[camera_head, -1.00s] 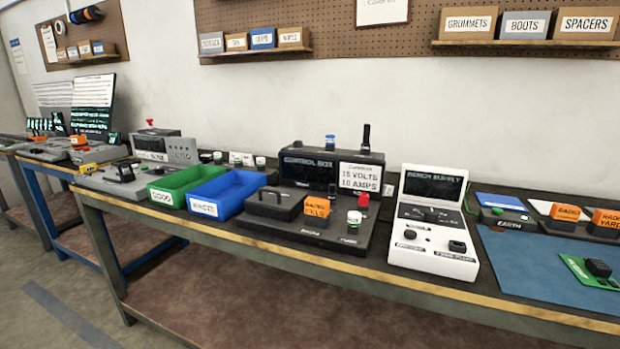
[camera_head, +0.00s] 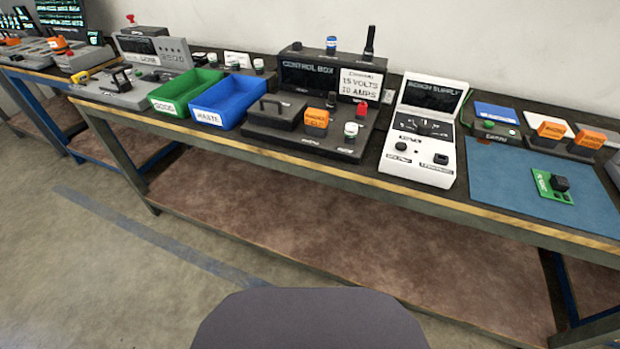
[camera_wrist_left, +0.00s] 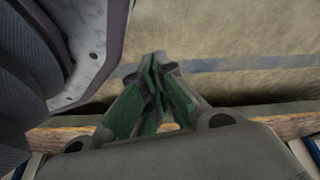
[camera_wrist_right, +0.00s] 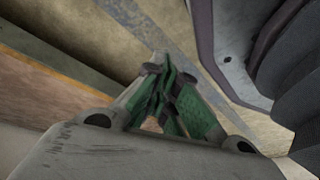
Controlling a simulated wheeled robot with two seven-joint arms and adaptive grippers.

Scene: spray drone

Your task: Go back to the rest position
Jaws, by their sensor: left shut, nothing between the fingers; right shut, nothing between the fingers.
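My left gripper (camera_wrist_left: 156,65) shows in the left wrist view, its green-padded fingers together and empty. Below it is the floor, with a dark stripe. My right gripper (camera_wrist_right: 166,70) shows in the right wrist view, also shut and empty, with the floor beneath and a brownish edge to the left. Neither gripper shows in the head view. Parts of my own body are close beside each gripper in the wrist views.
The workbench (camera_head: 295,170) runs across the head view. On it stand a green bin (camera_head: 184,91), a blue bin (camera_head: 229,101), a control box (camera_head: 322,75), a white bench supply (camera_head: 420,150) and a blue mat (camera_head: 500,180). The floor (camera_head: 120,270) in front is clear.

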